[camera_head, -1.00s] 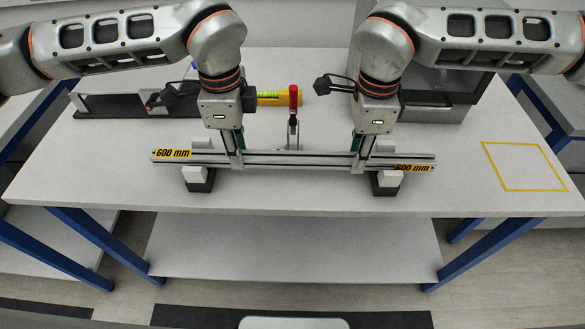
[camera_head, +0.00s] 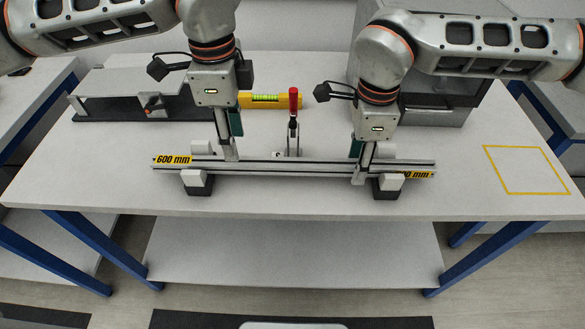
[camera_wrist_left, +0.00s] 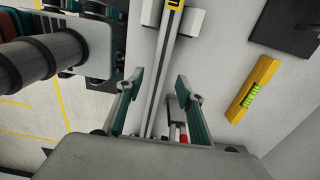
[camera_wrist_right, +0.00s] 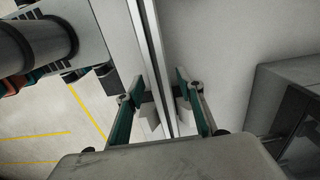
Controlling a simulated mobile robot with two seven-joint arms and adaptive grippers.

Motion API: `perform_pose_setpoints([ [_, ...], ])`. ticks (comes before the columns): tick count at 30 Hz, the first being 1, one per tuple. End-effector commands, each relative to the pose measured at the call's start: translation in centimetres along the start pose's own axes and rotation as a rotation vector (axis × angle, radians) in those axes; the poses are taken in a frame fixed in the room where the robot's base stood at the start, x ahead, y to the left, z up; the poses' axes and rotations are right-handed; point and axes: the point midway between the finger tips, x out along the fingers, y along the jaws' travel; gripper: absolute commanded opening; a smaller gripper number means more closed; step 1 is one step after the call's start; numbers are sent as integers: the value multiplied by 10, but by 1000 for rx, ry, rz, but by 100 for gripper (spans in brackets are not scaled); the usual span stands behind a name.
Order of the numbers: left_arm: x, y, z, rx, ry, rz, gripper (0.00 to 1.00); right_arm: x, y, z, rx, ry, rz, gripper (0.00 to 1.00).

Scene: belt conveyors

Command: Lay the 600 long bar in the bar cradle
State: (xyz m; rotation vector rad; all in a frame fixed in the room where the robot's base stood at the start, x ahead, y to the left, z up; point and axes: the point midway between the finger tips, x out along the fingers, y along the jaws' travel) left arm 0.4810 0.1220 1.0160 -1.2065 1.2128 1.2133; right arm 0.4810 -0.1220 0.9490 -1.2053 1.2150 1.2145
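The 600 long bar (camera_head: 290,166), grey with yellow "600 mm" labels at both ends, lies level across the bar cradle. The cradle's two supports, left (camera_head: 196,181) and right (camera_head: 390,184), have white tops on black bases. The white front lips stand before the bar, and the right one covers part of the right label. My left gripper (camera_head: 230,156) is open; its fingers (camera_wrist_left: 158,88) are apart, with the bar visible between them. My right gripper (camera_head: 361,176) is low at the bar near the right support. Its fingers (camera_wrist_right: 154,98) straddle the bar and look open.
A red-handled clamp (camera_head: 293,105) stands behind the bar's middle. A yellow level (camera_head: 272,100) lies behind it. A low grey bench fixture (camera_head: 140,92) is at back left and a grey machine (camera_head: 440,110) at back right. The yellow-outlined area (camera_head: 527,168) at right is empty.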

Motion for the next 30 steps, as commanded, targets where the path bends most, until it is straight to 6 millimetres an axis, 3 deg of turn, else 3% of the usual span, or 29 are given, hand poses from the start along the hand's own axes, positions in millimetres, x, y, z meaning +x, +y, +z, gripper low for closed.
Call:
perform_pose_setpoints([
  [7,-44,0,0,-1,0,-2,37,0,0,0,0,0,0,37],
  [16,-60,0,0,0,0,1,37,-7,-1,0,1,0,-2,37],
  [30,-60,0,0,0,0,1,37,-93,-1,0,1,0,-3,37],
])
